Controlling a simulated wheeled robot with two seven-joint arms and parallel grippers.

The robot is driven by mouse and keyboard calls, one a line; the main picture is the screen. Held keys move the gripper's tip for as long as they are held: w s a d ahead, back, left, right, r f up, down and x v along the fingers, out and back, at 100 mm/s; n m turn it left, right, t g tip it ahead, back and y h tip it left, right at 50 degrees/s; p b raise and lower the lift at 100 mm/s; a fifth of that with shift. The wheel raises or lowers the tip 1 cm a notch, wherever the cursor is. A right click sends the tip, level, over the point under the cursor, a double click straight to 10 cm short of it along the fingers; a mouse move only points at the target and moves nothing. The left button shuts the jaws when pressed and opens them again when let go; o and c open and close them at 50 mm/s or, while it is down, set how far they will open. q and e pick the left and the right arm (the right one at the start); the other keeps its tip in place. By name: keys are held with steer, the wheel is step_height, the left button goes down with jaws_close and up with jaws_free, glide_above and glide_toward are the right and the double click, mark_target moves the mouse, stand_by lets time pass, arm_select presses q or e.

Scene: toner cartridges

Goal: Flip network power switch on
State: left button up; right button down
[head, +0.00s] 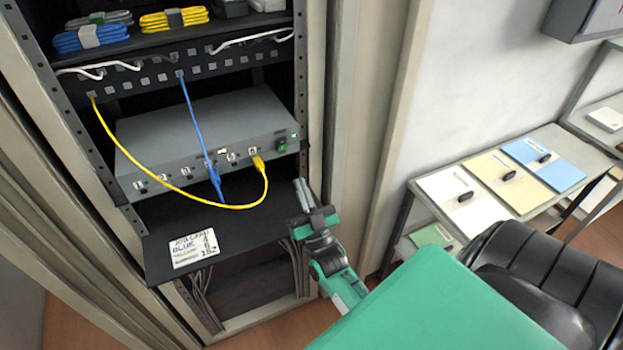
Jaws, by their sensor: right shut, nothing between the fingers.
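The network switch (200,122) is a grey box on a shelf in the open rack. A small green power switch (282,146) sits at the right end of its front face; whether it is on or off is too small to tell. My right gripper (302,190) is shut and empty, in front of the rack's right side, below and a little right of the green switch in the picture. It appears apart from the box. My left gripper is not in view.
A yellow cable (180,190) loops from the patch panel (140,82) to a port on the box. A blue cable (196,120) hangs from the panel across the front. Folders lie on a side table.

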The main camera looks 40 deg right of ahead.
steer(key=shift+s+a+b, duration=0.2)
steer(key=shift+s+b, duration=0.05)
steer(key=shift+s, duration=0.6)
steer(key=shift+s+a+b, duration=0.2)
steer(key=shift+s+a, duration=0.05)
steer(key=shift+s, duration=0.65)
steer(key=shift+s+a+b, duration=0.2)
steer(key=shift+s+b, duration=0.05)
steer(key=shift+s, duration=0.6)
